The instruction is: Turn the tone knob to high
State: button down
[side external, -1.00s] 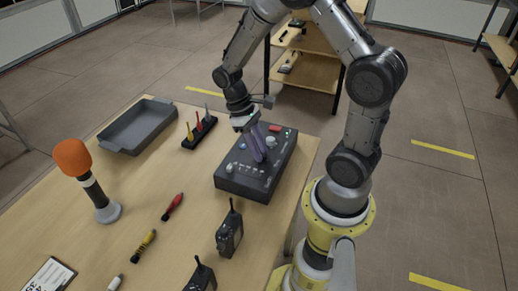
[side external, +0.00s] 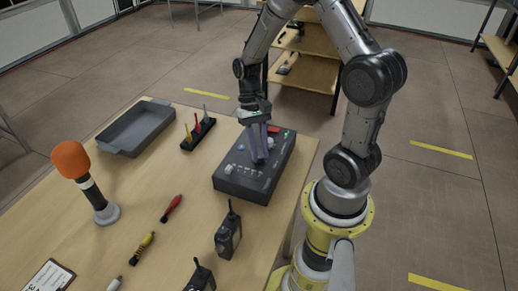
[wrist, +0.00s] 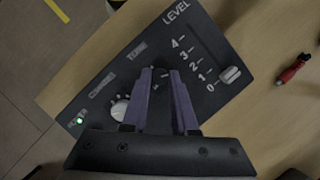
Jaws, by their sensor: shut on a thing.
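The dark control box (side external: 243,183) lies on the table. In the wrist view its panel (wrist: 207,98) carries printed labels, with the TONE label (wrist: 137,51) just beyond my fingertips. My gripper (side external: 258,160) points down at the panel, its two purple fingers shut on the tone knob. The fingers (wrist: 162,72) stand a little apart in the wrist view. The knob is hidden by the fingers, so I cannot read its setting. Small tick marks show beside the fingertips.
A pale round knob (wrist: 119,109) sits left of my fingers, and the level slider (wrist: 230,75) to the right. A green light (wrist: 79,121) is lit. A grey tray (side external: 135,130), orange microphone (side external: 72,161), screwdriver stand (side external: 198,133) and radio (side external: 228,234) stand around the box.

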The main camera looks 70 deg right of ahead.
dwell(0.5)
jog(key=c, duration=0.7)
grip_release()
jog(key=v, duration=1.4)
jog(key=shift+s, duration=0.1)
jog(key=shift+a, duration=0.15)
